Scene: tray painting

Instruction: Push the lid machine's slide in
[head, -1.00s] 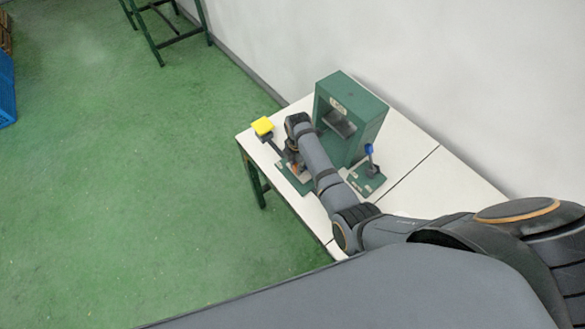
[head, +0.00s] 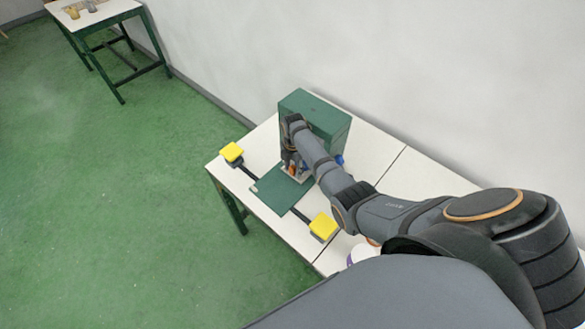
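The lid machine (head: 325,112) is a green box on the white table against the wall. A flat green plate (head: 275,192) lies in front of it, with arms leading to a yellow pad (head: 231,152) at the left and another yellow pad (head: 322,226) at the front. My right gripper (head: 292,172) points down at the plate's back edge, in front of the machine. A small pale piece shows at its fingertips; I cannot tell if the fingers grip it. My arm hides the machine's opening, and I cannot make out the slide clearly. My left gripper is out of view.
A blue knob (head: 340,160) shows partly behind my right arm. A white, partly hidden container (head: 361,252) stands near the table's front edge. Another table (head: 108,12) with small yellowish items stands at the upper left. The green floor between is clear.

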